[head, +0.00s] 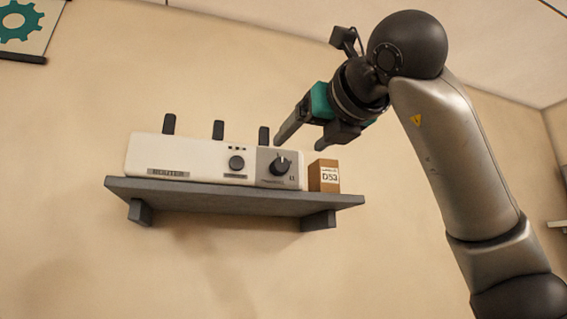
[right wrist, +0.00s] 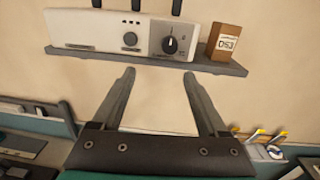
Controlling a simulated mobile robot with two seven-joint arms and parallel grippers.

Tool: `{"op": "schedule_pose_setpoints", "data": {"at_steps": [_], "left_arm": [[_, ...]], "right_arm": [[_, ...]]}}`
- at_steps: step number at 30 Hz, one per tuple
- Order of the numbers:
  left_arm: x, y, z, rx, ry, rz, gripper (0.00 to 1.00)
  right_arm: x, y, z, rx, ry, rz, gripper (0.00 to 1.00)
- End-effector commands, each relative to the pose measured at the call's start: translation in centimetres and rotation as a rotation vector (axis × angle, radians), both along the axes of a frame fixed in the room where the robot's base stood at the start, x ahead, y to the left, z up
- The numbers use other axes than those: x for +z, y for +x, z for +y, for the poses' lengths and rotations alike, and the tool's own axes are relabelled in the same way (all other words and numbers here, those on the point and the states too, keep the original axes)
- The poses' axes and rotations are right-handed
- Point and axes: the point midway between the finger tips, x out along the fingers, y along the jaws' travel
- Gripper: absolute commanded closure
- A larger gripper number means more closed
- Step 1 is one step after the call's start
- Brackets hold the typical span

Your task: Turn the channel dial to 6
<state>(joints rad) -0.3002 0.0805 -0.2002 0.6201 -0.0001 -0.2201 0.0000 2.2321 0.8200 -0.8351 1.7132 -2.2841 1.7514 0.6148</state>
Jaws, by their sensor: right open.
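The channel dial (head: 279,166) is a dark knob on a grey panel at the right end of a white router (head: 205,161). In the right wrist view the dial (right wrist: 170,45) shows a light pointer line facing roughly up; its numbers are too small to read. My right gripper (head: 298,140) is in front of and above the router's right end in the head view. Its two fingers are apart with nothing between them, and in the right wrist view they stay clear of the dial. My left gripper is not in view.
The router stands on a grey wall shelf (head: 220,198). A second, smaller dark knob (head: 236,162) is left of the dial. Several dark antennas rise behind the router. A bench with tools shows low in the wrist view.

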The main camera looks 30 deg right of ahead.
Motion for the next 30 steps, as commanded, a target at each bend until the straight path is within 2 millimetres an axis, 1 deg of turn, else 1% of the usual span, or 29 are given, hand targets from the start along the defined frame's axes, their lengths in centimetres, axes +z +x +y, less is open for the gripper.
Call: {"op": "schedule_pose_setpoints", "data": {"at_steps": [1,3,5,8,11,21,24,27,30], "left_arm": [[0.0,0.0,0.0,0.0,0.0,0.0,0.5],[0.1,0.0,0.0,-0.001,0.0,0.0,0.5],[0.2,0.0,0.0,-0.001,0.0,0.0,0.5],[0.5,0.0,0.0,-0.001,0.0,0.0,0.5],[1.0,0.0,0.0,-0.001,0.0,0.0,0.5],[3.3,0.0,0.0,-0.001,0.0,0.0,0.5],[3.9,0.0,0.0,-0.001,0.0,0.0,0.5],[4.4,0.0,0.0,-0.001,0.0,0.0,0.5],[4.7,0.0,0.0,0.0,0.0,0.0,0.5]], "right_arm": [[0.4,-0.6,-0.7,-0.027,0.008,-0.008,0.24],[0.6,-0.9,-1.2,-0.047,0.016,-0.01,0.24],[0.6,-0.7,-1.4,-0.053,0.019,-0.011,0.24],[0.6,0.5,-1.7,-0.053,0.019,-0.009,0.24],[0.6,2.3,-2.1,-0.052,0.019,-0.006,0.24],[0.8,9.4,-3.8,-0.051,0.019,-0.008,0.24],[0.7,11.1,-4.2,-0.049,0.018,-0.007,0.24],[0.8,12.4,-4.4,-0.048,0.017,-0.009,0.24],[0.7,13.3,-4.6,-0.048,0.017,-0.01,0.24]]}}
